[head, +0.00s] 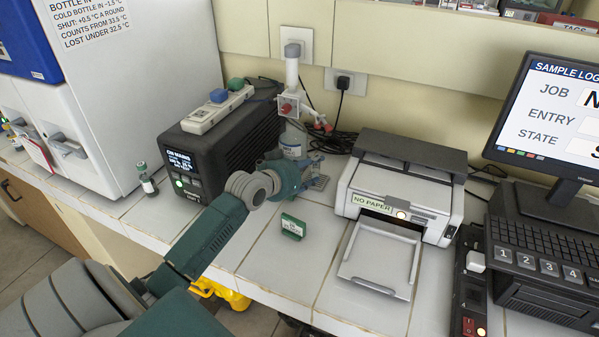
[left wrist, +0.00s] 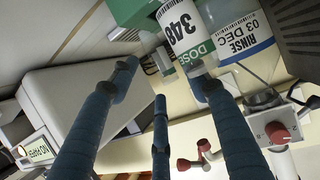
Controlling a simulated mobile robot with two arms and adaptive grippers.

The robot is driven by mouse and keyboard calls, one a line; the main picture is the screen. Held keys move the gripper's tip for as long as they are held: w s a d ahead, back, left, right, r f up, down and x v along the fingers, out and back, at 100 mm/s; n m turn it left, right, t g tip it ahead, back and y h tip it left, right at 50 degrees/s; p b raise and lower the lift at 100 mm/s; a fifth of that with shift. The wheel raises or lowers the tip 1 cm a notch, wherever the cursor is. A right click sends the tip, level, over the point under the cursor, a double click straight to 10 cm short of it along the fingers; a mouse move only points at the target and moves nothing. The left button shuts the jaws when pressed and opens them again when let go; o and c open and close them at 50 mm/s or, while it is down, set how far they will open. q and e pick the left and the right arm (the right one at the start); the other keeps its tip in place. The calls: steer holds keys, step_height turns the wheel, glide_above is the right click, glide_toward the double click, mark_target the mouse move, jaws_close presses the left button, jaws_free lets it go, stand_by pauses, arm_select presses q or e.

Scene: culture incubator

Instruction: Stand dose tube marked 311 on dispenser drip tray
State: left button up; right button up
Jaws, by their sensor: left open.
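My left gripper (head: 304,168) is at the dispenser (head: 291,105), in front of its bottle. In the left wrist view its fingers (left wrist: 162,76) are spread apart, with nothing clearly held. A small clear tube shape (left wrist: 164,61) shows between the fingertips. The drip tray (head: 320,183) shows in part to the right of my gripper. A green-capped vial (head: 149,181) stands at left; its marking is unreadable. I cannot read 311 anywhere. My right gripper is out of view.
A black unit (head: 238,130) with a lit display stands left of the gripper. A small green sign (head: 293,226) stands on the counter in front. A printer (head: 404,185) marked NO PAPER is at right. The counter between sign and printer is clear.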

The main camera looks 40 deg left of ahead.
arm_select(q)
steer(key=v, duration=0.7)
steer(key=shift+s, duration=0.35)
steer(key=shift+r, duration=0.2)
